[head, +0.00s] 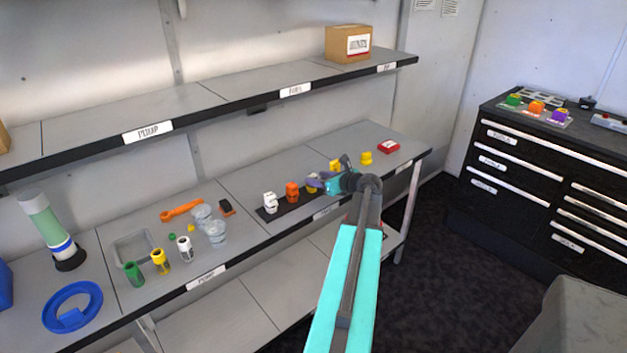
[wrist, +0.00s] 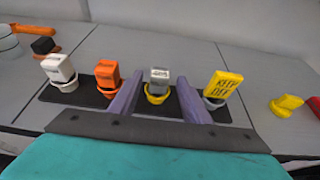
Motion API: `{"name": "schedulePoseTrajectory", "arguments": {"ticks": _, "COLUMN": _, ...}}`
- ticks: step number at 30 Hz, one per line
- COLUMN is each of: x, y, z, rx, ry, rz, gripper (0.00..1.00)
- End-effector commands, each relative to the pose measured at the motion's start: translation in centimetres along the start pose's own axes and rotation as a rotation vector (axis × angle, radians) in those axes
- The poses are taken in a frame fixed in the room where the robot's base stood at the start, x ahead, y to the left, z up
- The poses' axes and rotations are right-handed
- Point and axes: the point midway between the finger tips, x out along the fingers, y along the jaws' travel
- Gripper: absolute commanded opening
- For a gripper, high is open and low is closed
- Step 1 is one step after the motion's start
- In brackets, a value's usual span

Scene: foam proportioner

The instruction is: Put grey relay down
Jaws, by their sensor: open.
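The grey relay (wrist: 159,76) stands upright in the wrist view, in or on a yellow ring-shaped base (wrist: 157,96) on a black strip (wrist: 225,117). My gripper (wrist: 157,85) is open, with one purple finger on each side of the relay and a visible gap on both sides. In the head view my gripper (head: 318,181) is over the black strip (head: 273,215) on the workbench, and I cannot make out the grey relay there.
On the strip, a white relay (wrist: 59,70) and an orange relay (wrist: 107,76) stand to the left, and a yellow tagged block (wrist: 222,85) to the right. A yellow piece (wrist: 287,104) lies farther right. A shelf (head: 210,102) runs above the bench.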

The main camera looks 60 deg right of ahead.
Motion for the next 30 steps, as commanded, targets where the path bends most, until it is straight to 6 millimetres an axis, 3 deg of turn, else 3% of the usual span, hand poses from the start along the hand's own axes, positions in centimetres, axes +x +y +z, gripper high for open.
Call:
{"name": "schedulePoseTrajectory", "arguments": {"ticks": 9, "x": -5.0, "y": 0.1, "z": -0.2, "rx": 0.001, "ry": 0.0, "rz": -0.002, "gripper": 0.43}}
{"name": "schedulePoseTrajectory", "arguments": {"ticks": 15, "x": -7.0, "y": 0.1, "z": -0.1, "rx": 0.0, "ry": 0.0, "rz": -0.001, "gripper": 0.43}}
{"name": "schedulePoseTrajectory", "arguments": {"ticks": 30, "x": -7.7, "y": 0.1, "z": 0.0, "rx": 0.0, "ry": 0.001, "rz": 0.001, "gripper": 0.43}}
